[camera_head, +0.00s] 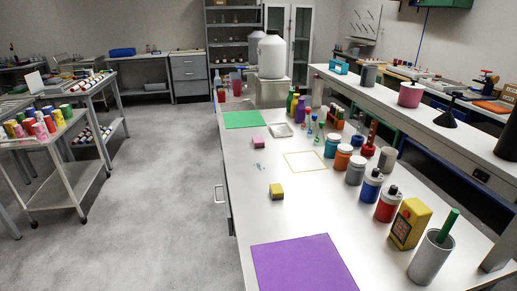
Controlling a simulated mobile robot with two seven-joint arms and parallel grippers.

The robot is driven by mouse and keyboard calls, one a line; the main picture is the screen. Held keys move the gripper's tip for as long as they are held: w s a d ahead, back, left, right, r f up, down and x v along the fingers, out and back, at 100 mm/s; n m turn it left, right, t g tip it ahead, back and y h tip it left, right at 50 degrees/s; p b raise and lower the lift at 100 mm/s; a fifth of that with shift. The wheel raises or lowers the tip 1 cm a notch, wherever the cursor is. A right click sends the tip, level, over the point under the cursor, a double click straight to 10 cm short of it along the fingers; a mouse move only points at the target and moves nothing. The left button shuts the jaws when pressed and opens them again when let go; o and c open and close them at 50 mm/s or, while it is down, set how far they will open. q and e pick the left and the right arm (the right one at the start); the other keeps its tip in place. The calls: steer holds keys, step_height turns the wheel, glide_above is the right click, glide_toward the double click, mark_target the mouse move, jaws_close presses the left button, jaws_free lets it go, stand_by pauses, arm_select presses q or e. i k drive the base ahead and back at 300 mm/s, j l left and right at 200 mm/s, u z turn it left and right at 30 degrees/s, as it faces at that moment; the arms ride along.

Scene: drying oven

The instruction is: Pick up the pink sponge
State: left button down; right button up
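The pink sponge (258,144) is a small block on the white bench (243,163), a little left of the bench's middle and just below the green mat (246,119). It lies apart from the mat, with clear bench around its near side. A yellow sponge-like block (276,191) with a dark side lies nearer to me on the same bench. Neither of my grippers shows in the head view.
A white tray (282,130) lies right of the pink sponge. A yellow square outline (306,161) and a purple mat (303,265) mark the bench. Several jars and bottles line its right side, below a raised shelf (440,103). Open floor (150,200) lies left.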

mark_target(257, 141)
steer(key=k+z, duration=0.1)
steer(key=k, duration=0.55)
steer(key=z, duration=1.5)
steer(key=i+j+z, duration=0.25)
steer(key=j, duration=0.55)
steer(key=j+z, duration=0.25)
steer(key=j, duration=0.5)
steer(key=i+j, duration=0.1)
steer(key=j, duration=2.05)
